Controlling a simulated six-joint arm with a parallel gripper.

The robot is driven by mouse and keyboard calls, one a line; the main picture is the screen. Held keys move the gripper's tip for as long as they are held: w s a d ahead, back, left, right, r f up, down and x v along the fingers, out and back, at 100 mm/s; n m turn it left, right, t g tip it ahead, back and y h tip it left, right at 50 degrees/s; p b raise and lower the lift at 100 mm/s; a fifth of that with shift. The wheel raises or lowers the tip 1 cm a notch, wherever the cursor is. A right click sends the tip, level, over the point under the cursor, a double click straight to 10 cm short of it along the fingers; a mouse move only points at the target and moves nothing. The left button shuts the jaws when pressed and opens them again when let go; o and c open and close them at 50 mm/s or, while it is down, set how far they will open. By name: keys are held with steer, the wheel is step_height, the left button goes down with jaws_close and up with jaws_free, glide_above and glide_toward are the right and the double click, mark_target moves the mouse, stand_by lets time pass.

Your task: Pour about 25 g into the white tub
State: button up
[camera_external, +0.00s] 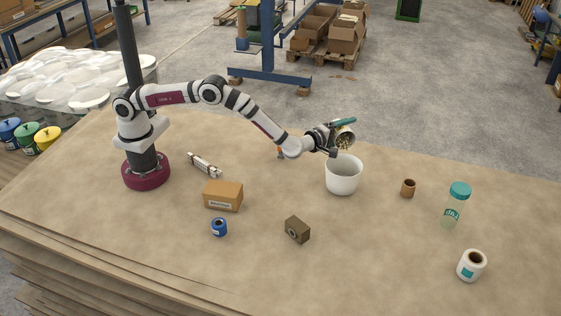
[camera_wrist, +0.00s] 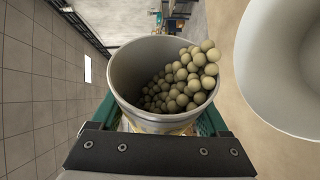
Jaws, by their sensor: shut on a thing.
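The white tub (camera_external: 343,178) stands upright on the tabletop, right of my arm. Its pale rim and wall also show at the right of the wrist view (camera_wrist: 268,60). My gripper (camera_external: 337,136) is shut on a container (camera_external: 345,137) of pale round pellets and holds it tilted above the tub's back rim. In the wrist view the grey-walled container (camera_wrist: 135,75) lies between green jaws, and the pellets (camera_wrist: 185,82) are heaped toward its right lip. No pellets are seen in the air. The tub's bottom is hidden in both views.
A brown cup (camera_external: 408,188), a teal-lidded clear jar (camera_external: 455,205) and a white roll (camera_external: 471,265) stand right of the tub. A cardboard box (camera_external: 223,195), a blue roll (camera_external: 219,227) and a brown block (camera_external: 297,230) lie nearer the front left. The tabletop in front of the tub is clear.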

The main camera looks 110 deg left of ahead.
steer(key=shift+w+d+r+m, duration=0.15)
steer(key=shift+r+m, duration=0.1)
steer(key=shift+m, duration=0.25)
stand_by(1.1)
